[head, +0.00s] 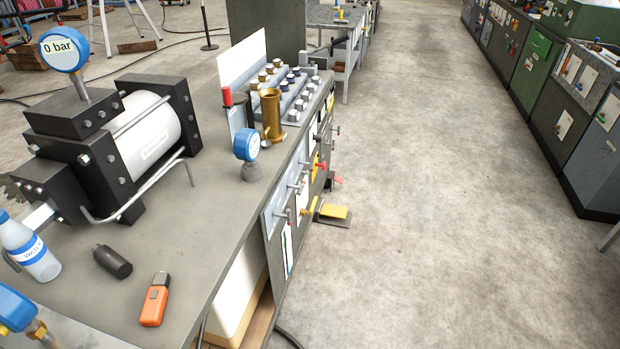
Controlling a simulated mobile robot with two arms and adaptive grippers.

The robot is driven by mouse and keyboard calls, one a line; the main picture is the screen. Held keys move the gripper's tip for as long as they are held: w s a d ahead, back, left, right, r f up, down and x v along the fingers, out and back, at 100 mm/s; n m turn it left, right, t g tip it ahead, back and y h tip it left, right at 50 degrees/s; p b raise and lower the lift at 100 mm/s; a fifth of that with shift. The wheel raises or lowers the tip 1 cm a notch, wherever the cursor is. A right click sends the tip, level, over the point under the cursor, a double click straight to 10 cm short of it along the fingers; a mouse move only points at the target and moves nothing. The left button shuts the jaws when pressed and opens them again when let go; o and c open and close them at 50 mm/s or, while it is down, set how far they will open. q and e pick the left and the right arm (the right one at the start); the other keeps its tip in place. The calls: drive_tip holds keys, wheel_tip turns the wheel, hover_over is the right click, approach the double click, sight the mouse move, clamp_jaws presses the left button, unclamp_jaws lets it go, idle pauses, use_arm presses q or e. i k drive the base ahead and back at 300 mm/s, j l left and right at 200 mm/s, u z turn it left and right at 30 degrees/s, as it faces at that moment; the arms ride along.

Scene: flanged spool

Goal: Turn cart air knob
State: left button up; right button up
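The grey cart (190,225) stands on the left, with a panel of small handles and knobs on its right-hand side. A red-tipped knob (321,166), an orange knob (307,211) and a grey knob (281,213) stick out from that side. I cannot tell which of them is the air knob. A round blue gauge (65,49) on top of the black-and-white cylinder unit reads "0 bar". A smaller blue gauge (247,145) stands on the cart top, its reading not legible. Neither of my grippers shows.
The cart top holds a water bottle (30,247), a dark cylinder (112,262), an orange device (155,300), a brass fitting (270,115) and a rack of valves (288,90). A yellow pedal (334,212) lies beside the cart. The floor to the right is clear up to green-grey cabinets (545,110).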

sight(319, 137)
drive_tip(key=i+l+u, duration=0.1)
drive_tip(key=u, duration=0.2)
drive_tip(key=i+l+u, duration=0.1)
drive_tip(key=u, duration=0.25)
drive_tip(key=i+l+u, duration=0.1)
drive_tip(key=l, duration=0.25)
drive_tip(key=i+l+u, duration=0.15)
drive_tip(key=i+l, duration=0.15)
drive_tip(key=i+l+u, duration=0.1)
drive_tip(key=l, duration=0.3)
drive_tip(key=i+l+u, duration=0.15)
drive_tip(key=l, duration=0.25)
drive_tip(key=i+l+u, duration=0.1)
drive_tip(key=i+l, duration=0.15)
drive_tip(key=l, duration=0.15)
